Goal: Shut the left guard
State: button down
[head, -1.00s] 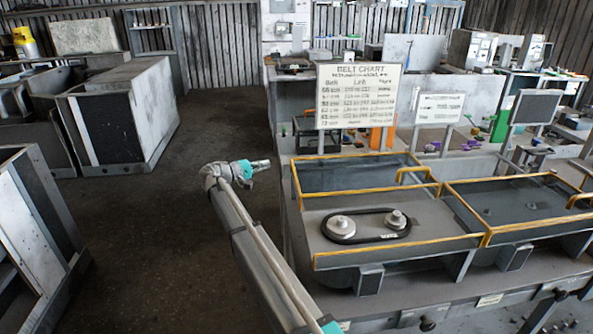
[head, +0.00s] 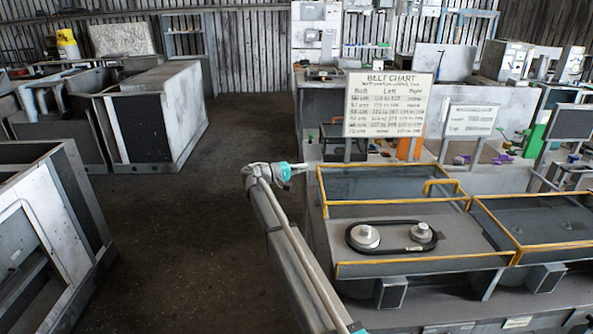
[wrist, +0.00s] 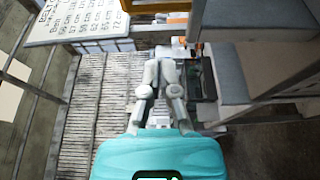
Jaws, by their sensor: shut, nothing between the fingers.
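The left guard (head: 392,179) is a dark see-through panel in a yellow frame with a yellow handle (head: 442,183). It stands open, swung back behind the left housing bay (head: 470,242). In that bay a black belt (head: 393,249) runs around two grey pulleys, uncovered. My gripper (head: 305,167) is left of the guard's far left corner, apart from it, and points right. In the wrist view my gripper's fingers (wrist: 161,62) are together with nothing between them.
The right guard (head: 545,222) lies over the right bay. The belt chart sign (head: 388,104) stands behind the guard, with a smaller sign (head: 470,120) to its right. A workbench with loose items is behind. Open floor (head: 190,235) lies to the left.

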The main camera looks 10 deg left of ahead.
aim_at(325, 209)
jog(key=d, duration=0.5)
jog(key=shift+d, duration=0.15)
jog(key=shift+s+d, duration=0.1)
jog(key=shift+s, duration=0.25)
jog(key=shift+s, duration=0.1)
jog(key=s+d, duration=0.2)
jog(key=s, duration=0.4)
jog(key=s+d, duration=0.2)
jog(key=s, duration=0.5)
jog(key=s+d, duration=0.2)
jog(key=s, duration=0.5)
jog(key=shift+s, duration=0.2)
jog(key=shift+s+d+f, duration=0.1)
jog(key=shift+s, duration=0.05)
